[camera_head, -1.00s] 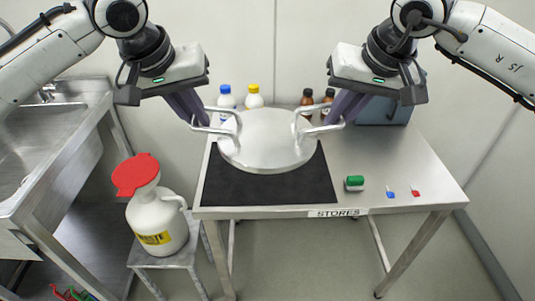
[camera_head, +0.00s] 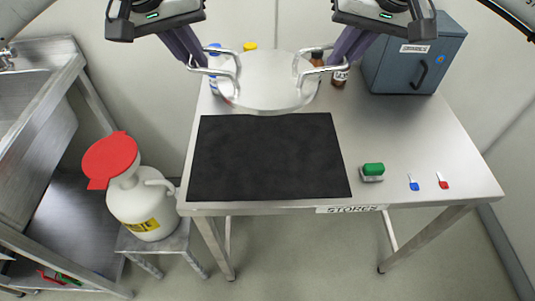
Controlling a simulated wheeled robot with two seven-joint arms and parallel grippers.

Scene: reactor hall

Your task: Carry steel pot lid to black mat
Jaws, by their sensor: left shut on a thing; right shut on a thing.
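The steel pot lid (camera_head: 266,80) is a round silvery disc with a looped handle on each side. It is held up over the back of the steel table, behind the black mat as I see it. My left gripper (camera_head: 202,62) is shut on the lid's left handle. My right gripper (camera_head: 334,62) is shut on its right handle. The black mat (camera_head: 267,160) lies flat and bare on the left part of the table. How high the lid is above the table is hard to tell.
The steel table (camera_head: 425,150) bears a green-topped block (camera_head: 373,171), a blue tag (camera_head: 414,183), a red tag (camera_head: 443,181) and a blue-grey box (camera_head: 415,60). Bottles stand behind the lid, partly hidden. A white jug (camera_head: 140,205) with a red funnel (camera_head: 110,157) stands at left, near a sink.

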